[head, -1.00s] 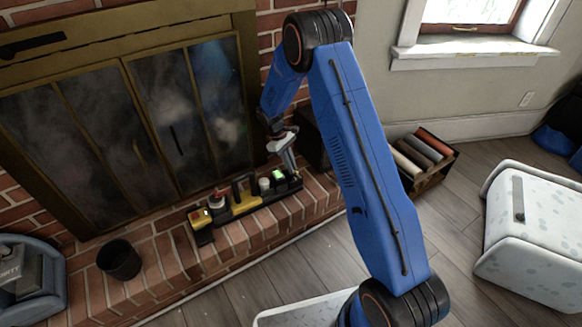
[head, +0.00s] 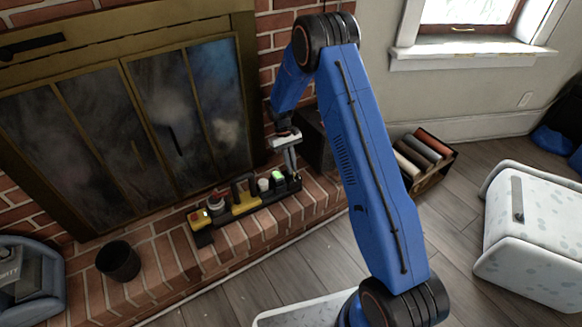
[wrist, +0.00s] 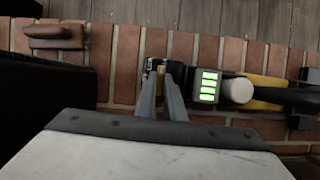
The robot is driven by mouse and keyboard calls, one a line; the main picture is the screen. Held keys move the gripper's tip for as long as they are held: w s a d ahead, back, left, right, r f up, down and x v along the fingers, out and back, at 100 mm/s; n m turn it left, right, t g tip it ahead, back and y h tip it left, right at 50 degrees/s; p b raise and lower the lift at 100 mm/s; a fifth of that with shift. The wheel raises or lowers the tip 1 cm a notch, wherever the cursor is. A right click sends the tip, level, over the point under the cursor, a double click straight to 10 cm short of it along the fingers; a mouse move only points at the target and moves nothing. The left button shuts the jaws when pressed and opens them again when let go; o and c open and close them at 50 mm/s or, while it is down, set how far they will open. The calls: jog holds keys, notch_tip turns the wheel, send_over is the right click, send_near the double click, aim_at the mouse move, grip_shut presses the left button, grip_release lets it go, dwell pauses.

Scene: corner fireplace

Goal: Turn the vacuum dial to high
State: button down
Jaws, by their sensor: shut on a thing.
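A long dark and yellow vacuum unit (head: 245,203) lies on the brick hearth. A lit green bar display (head: 279,175) is near its right end and also shows in the wrist view (wrist: 207,86). My gripper (head: 295,173) points down at that end. In the wrist view my gripper (wrist: 162,72) has its two fingers close together, shut on a small dark and brassy part, which I take as the vacuum dial (wrist: 150,66). The fingers hide most of it, so I cannot read its setting.
A pale round cap (wrist: 237,90) stands beside the display. The glass-doored fireplace (head: 150,125) rises behind the hearth. A dark bin (head: 118,262) stands at left. A crate of rolls (head: 440,165) and a white speckled box (head: 535,225) stand on the floor at right.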

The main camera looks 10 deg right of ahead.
jog(key=c, duration=1.8)
grip_release()
jog(key=shift+c, duration=0.2)
jog(key=v, duration=1.2)
